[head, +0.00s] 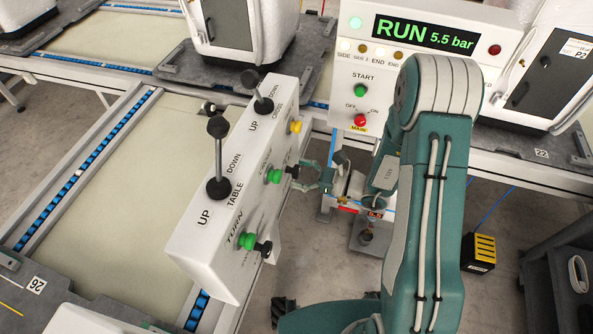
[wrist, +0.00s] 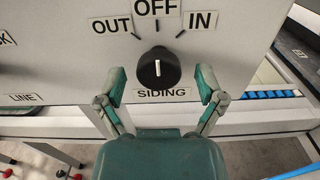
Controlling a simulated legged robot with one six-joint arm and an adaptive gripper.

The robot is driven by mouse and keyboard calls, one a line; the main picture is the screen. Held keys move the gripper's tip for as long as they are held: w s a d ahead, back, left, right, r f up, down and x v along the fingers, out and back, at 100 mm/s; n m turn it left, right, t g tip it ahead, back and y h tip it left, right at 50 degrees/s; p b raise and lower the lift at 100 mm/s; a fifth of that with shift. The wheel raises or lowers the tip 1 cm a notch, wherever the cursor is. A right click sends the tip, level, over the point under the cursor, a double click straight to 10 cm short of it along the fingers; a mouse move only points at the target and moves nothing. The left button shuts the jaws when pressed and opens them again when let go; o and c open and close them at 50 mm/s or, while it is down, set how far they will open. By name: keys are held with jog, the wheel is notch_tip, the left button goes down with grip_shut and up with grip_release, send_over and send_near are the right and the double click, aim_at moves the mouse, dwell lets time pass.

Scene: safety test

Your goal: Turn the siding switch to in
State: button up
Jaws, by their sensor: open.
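The siding switch (wrist: 158,68) is a round black knob on a pale panel in the wrist view. Its white pointer line points straight up at the OFF label (wrist: 155,7). The OUT label (wrist: 111,26) is to the upper left and the IN label (wrist: 200,21) to the upper right. The SIDING label (wrist: 162,93) is under the knob. My gripper (wrist: 161,78) is open, with one finger on each side of the knob and a gap to it on both sides. In the head view my gripper (head: 316,176) is beside the white control box (head: 205,262).
The box carries two upright black levers, the table lever (head: 218,155) and the cross lever (head: 264,98), plus green buttons (head: 274,176). A panel with a RUN display (head: 424,33) stands behind. A yellow-black block (head: 481,252) is on the floor at right.

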jog(key=shift+w+a, duration=0.15)
jog(key=shift+a, duration=0.25)
jog(key=c, duration=1.2)
jog(key=shift+o, duration=0.2)
